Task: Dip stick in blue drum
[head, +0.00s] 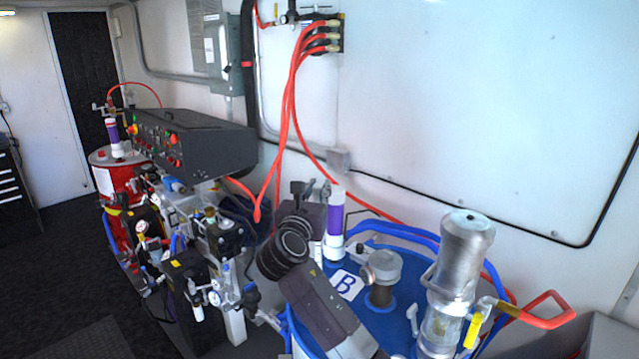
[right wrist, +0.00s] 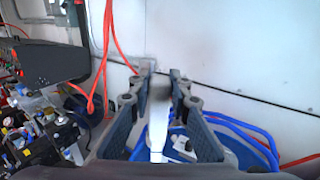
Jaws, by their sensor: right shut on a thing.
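The blue drum (head: 392,312) stands at the lower right of the head view, with a white "B" label and fittings on its lid. My right gripper (head: 312,192) is at the drum's left rear, partly hidden behind my own wrist. In the right wrist view my right gripper (right wrist: 160,76) has its two fingers around the stick (right wrist: 157,132), which shows as a pale upright shaft with a dark, blurred upper part. The drum's blue lid (right wrist: 186,132) shows beyond and below it. I cannot tell whether the stick's lower end is inside the drum. My left gripper is out of view.
A purple-and-white cylinder (head: 335,228) stands on the lid close to my right gripper. A tall metal pump (head: 458,270) and blue hoses (head: 405,232) crowd the lid's right side. The proportioner machine (head: 190,140) and a red drum (head: 122,180) stand left. Red hoses (head: 288,110) hang from the wall.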

